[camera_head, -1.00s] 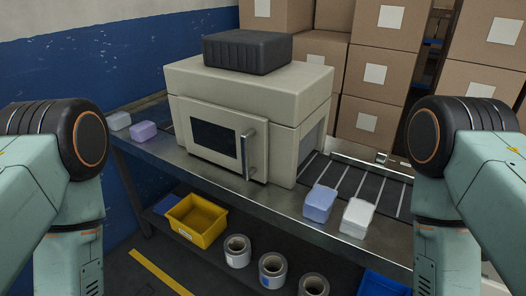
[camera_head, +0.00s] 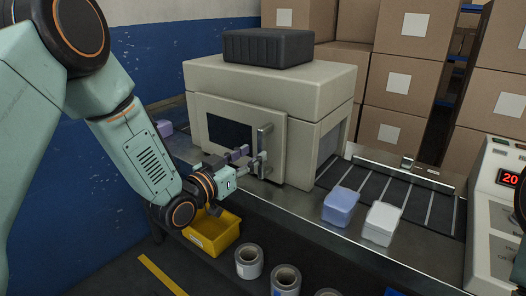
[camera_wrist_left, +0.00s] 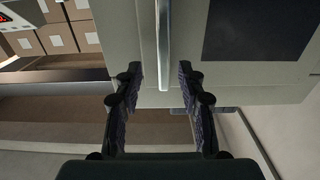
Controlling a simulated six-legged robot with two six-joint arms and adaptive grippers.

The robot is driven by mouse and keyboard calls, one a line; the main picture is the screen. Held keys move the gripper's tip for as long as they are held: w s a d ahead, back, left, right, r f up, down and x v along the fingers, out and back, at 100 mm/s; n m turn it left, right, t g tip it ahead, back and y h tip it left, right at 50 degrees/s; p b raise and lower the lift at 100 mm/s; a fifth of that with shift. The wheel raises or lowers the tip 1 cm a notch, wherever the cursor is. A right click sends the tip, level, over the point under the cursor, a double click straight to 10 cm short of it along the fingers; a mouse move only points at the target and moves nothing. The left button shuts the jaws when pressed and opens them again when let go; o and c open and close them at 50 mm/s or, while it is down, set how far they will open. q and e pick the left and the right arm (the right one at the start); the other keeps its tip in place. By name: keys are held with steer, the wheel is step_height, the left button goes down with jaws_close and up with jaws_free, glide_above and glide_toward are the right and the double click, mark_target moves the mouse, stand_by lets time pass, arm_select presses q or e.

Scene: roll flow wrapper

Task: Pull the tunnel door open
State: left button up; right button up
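The tunnel door (camera_head: 222,133) is a beige panel with a dark window on the front of the beige tunnel housing (camera_head: 300,140). It looks shut. Its upright metal handle (camera_head: 264,140) is at the door's right edge. My left gripper (camera_head: 250,157) is in front of the door at the handle's lower part. In the left wrist view, the fingers (camera_wrist_left: 161,80) are open, one on each side of the handle (camera_wrist_left: 163,45), with gaps visible between. I cannot tell how deep the handle lies between them. My right gripper is not in view.
A black ribbed block (camera_head: 268,47) lies on the housing. A blue pack (camera_head: 340,205) and a white pack (camera_head: 381,222) sit at the conveyor (camera_head: 375,190) on the right. A control box (camera_head: 497,190) stands far right. A yellow bin (camera_head: 212,235) and tape rolls (camera_head: 249,261) are below.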

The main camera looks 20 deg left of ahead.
mark_target(259, 148)
arm_select(q)
steer(key=x, duration=0.4)
steer(key=shift+w+a+b, duration=0.25)
steer(key=shift+a+b, duration=0.05)
steer(key=shift+b, duration=0.1)
steer(key=shift+w+d+f, duration=0.1)
steer(key=shift+w+d, duration=0.3)
steer(key=shift+w, duration=0.15)
steer(key=shift+a, duration=0.1)
steer(key=shift+s, duration=0.1)
steer(key=c, duration=0.6)
jaws_close()
